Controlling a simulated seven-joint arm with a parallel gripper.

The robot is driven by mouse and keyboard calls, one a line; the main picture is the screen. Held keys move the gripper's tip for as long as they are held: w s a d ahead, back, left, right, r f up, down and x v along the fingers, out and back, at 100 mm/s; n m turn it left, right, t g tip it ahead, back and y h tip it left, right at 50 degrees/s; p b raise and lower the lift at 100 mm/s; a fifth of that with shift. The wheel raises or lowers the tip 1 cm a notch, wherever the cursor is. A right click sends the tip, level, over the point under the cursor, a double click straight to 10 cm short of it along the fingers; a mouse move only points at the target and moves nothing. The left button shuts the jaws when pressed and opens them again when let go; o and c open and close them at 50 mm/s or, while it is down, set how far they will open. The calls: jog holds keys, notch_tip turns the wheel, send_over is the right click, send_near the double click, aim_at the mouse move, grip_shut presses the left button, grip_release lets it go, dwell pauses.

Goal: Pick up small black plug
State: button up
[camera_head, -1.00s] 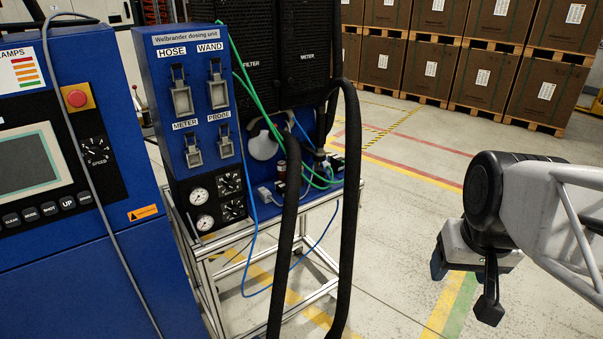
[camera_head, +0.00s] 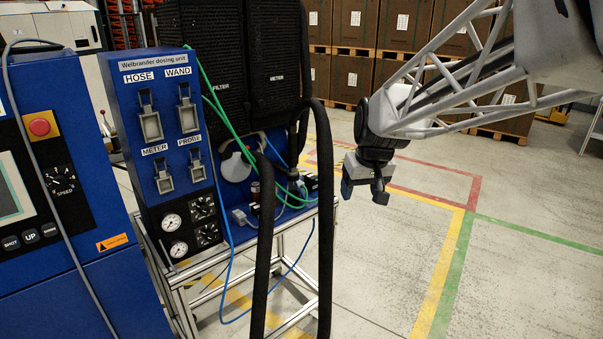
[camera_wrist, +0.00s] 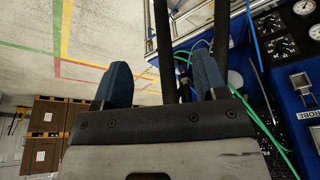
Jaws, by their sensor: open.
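I cannot single out the small black plug for certain. Small dark items (camera_head: 311,183) lie at the right end of the blue cart shelf, among hoses and cables, too small to tell apart. My gripper (camera_head: 364,190) hangs in the air to the right of the shelf, open and empty, fingers pointing down. In the wrist view its two blue fingers (camera_wrist: 164,78) stand apart, with the black hoses (camera_wrist: 165,45) beyond them.
The blue dosing unit (camera_head: 155,75) stands left on a metal-frame cart (camera_head: 190,300). Thick black hoses (camera_head: 262,240) loop in front of the shelf. Green tubes (camera_head: 215,100) and a blue cable (camera_head: 228,250) hang there. Floor on the right is clear; boxes (camera_head: 350,30) stand behind.

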jog(key=w+a+f+n, duration=0.1)
jog(key=w+a+f, duration=0.2)
jog(key=w+a, duration=0.5)
jog(key=n+y, duration=0.2)
jog(key=n, duration=0.2)
send_over(258, 207)
jog(key=s+d, duration=0.2)
notch_tip(258, 207, down, 23)
jog(key=shift+w+a, duration=0.15)
jog(key=shift+w, duration=0.05)
jog(key=shift+r, duration=0.1)
jog(key=shift+x, duration=1.3)
